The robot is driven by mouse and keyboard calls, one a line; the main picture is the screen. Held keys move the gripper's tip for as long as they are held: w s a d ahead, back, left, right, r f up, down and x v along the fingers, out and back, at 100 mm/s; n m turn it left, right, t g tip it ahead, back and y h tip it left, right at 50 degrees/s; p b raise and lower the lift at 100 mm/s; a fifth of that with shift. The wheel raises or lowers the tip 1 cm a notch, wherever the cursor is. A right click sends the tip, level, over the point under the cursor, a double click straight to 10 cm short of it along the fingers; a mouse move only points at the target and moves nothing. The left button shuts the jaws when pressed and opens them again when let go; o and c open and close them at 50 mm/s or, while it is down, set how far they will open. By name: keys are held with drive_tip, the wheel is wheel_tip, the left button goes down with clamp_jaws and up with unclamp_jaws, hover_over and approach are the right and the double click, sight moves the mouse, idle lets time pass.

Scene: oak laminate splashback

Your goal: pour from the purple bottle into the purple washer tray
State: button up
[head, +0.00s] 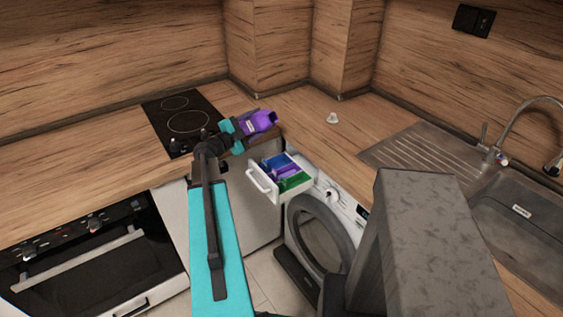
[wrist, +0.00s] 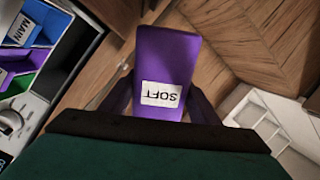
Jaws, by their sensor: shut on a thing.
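My gripper (head: 240,131) is shut on the purple bottle (head: 263,121), which is held tilted near the counter edge, above and behind the open washer drawer. In the wrist view the bottle (wrist: 165,60) sits between my fingers (wrist: 160,104), with a white label reading SOFT upside down. Its mouth is not clear in either view. The purple washer tray (head: 285,172) is the middle compartment, between a blue one (head: 273,163) and a green one (head: 294,181). In the wrist view the purple compartment (wrist: 14,63) is at the left, apart from the bottle. I see no liquid flowing.
The white drawer front (head: 262,187) sticks out above the washing machine (head: 322,228). A small white object (head: 333,118) lies on the wooden counter. A black hob (head: 184,121) is left of my gripper, and a sink (head: 515,220) is at the right.

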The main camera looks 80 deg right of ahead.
drive_tip(key=shift+s+r, duration=0.2)
drive_tip(key=shift+s, duration=0.3)
drive_tip(key=shift+w+f, duration=0.1)
drive_tip(key=shift+w, duration=0.15)
drive_tip(key=shift+s, duration=0.1)
drive_tip(key=shift+s+a+r+n+p, duration=0.2)
drive_tip(key=shift+r+n+p, duration=0.35)
drive_tip(key=shift+p, duration=0.8)
drive_tip(key=n+p, duration=0.1)
drive_tip(key=p, duration=0.1)
drive_tip(key=n+p, duration=0.1)
drive_tip(key=p, duration=0.2)
drive_tip(key=shift+s+a+r+n, duration=0.1)
drive_tip(key=shift+s+r+n, duration=0.05)
drive_tip(key=shift+s+n, duration=0.2)
drive_tip(key=n+p, duration=0.1)
drive_tip(key=p, duration=0.1)
drive_tip(key=n+p, duration=0.1)
drive_tip(key=p, duration=0.1)
drive_tip(key=n+p, duration=0.1)
drive_tip(key=p, duration=0.1)
drive_tip(key=shift+w+d+r+n, duration=0.15)
drive_tip(key=shift+w+d+n, duration=0.1)
drive_tip(key=shift+w+n, duration=0.05)
drive_tip(key=shift+w+f+n+p, duration=0.1)
drive_tip(key=shift+f+n+p, duration=0.15)
drive_tip(key=shift+n, duration=0.7)
drive_tip(key=shift+f+n+p, duration=0.15)
drive_tip(key=shift+n+p, duration=0.05)
drive_tip(key=shift+n, duration=0.75)
